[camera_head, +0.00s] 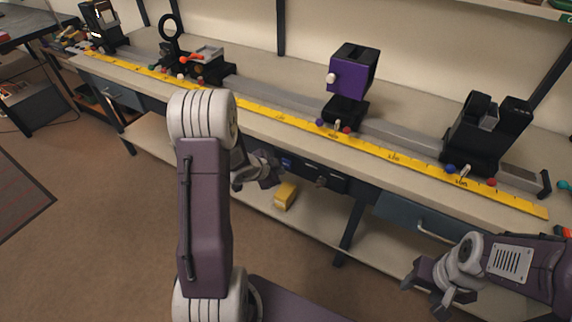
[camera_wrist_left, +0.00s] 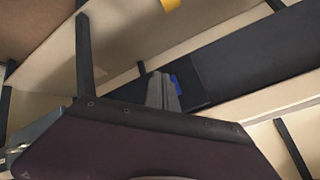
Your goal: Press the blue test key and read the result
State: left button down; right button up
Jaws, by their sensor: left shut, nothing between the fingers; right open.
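The blue test key (camera_head: 286,162) sits on a dark panel (camera_head: 331,181) under the front edge of the bench. My left gripper (camera_head: 276,172) is close to the key, just left of and below it in the head view. In the left wrist view its fingers (camera_wrist_left: 163,92) are shut and empty. The blue key (camera_wrist_left: 174,80) shows partly behind and to the right of the fingers; I cannot tell whether they touch it. No readout of a result is legible. My right gripper (camera_head: 424,290) is open and empty, low at the right, in front of the bench.
The bench top carries a rail with a yellow ruler (camera_head: 372,150), a purple-faced box (camera_head: 346,72), a black holder (camera_head: 480,140) and a ring mount (camera_head: 169,33). A yellow block (camera_head: 285,195) lies on the lower shelf. A drawer handle (camera_head: 434,232) sticks out near my right arm.

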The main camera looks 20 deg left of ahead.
pick_arm(q)
jog(key=shift+w, duration=0.1)
jog(key=shift+w, duration=0.35)
jog(key=shift+w+p, duration=0.4)
jog(key=shift+p, duration=0.05)
dwell(0.7)
jog(key=shift+s, duration=0.85)
jog(key=shift+s+a+b, duration=0.2)
jog(key=shift+s+b, duration=0.4)
jog(key=shift+s, duration=1.9)
